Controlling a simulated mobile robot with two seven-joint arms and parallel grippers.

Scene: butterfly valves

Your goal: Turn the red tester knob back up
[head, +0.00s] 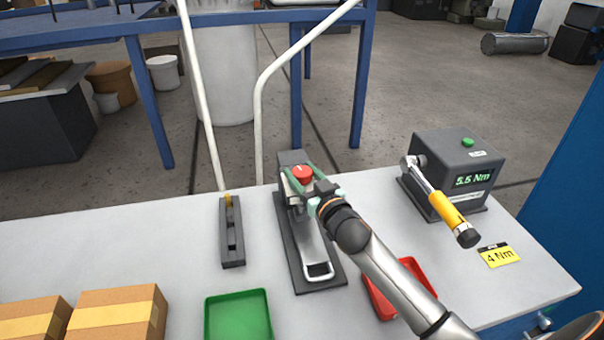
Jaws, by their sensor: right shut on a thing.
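The red tester knob (303,173) sits at the far end of a dark grey test stand (309,276) in the middle of the table. My right gripper (304,182) reaches in from the lower right, with its pale green fingers on either side of the knob, shut on it. The fingers and wrist hide part of the knob's base and the stand's upper end. A white handle loop (319,271) shows at the stand's near end. My left gripper is not in view.
A dark box (454,160) reading 5.5 Nm stands at right, with a yellow-handled wrench (445,207) on it. A "4 Nm" card (499,255), red tray (377,303), green tray (238,318), slotted block (231,240) and cardboard boxes (118,314) are around. The table's left rear is clear.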

